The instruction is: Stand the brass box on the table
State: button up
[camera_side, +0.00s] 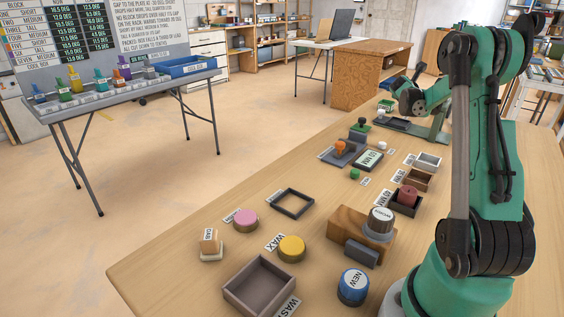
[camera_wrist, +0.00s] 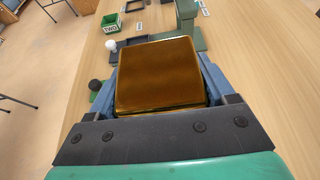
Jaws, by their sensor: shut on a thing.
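The brass box (camera_wrist: 158,75) fills the middle of the wrist view, a shiny golden-brown block with a broad smooth face toward the camera. My gripper (camera_wrist: 160,88) is shut on it, with a blue-grey finger against its left and right sides. The box's lower end is hidden, and I cannot tell whether it touches the table. The wooden table (camera_side: 180,250) runs across the side view, and its top (camera_wrist: 270,80) also shows in the wrist view. I cannot make out the brass box or my fingers in the side view.
A green stand (camera_wrist: 187,18), a small green tray (camera_wrist: 112,22), a white knob (camera_wrist: 111,45) and a dark knob (camera_wrist: 95,85) lie close around the box. The table right of it is bare. Nearer the side camera are a yellow wax tin (camera_side: 291,248) and an open box (camera_side: 260,285).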

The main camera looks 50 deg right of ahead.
notch_tip(320, 180, up, 3)
jog(key=shift+f, duration=0.15)
jog(key=shift+w+a+r, duration=0.6)
jog(key=shift+w+r, duration=0.1)
jog(key=shift+w, duration=0.15)
jog(key=w+a+r+n+t+y, duration=0.1)
jog(key=w+a+r+n+t, duration=0.15)
jog(key=w+a, duration=0.55)
jog(key=w+a+r+n+t+y, duration=0.15)
jog(key=w+a+n+t, duration=0.35)
jog(key=a, duration=0.5)
jog(key=w+a+r+n+t+y, duration=0.1)
jog(key=a+n+t+y, duration=0.1)
jog(key=a, duration=1.2)
jog(key=w+a+r+n+t+y, duration=0.2)
jog(key=a+n+y, duration=0.3)
jog(key=a, duration=1)
jog(key=shift+t, duration=0.65)
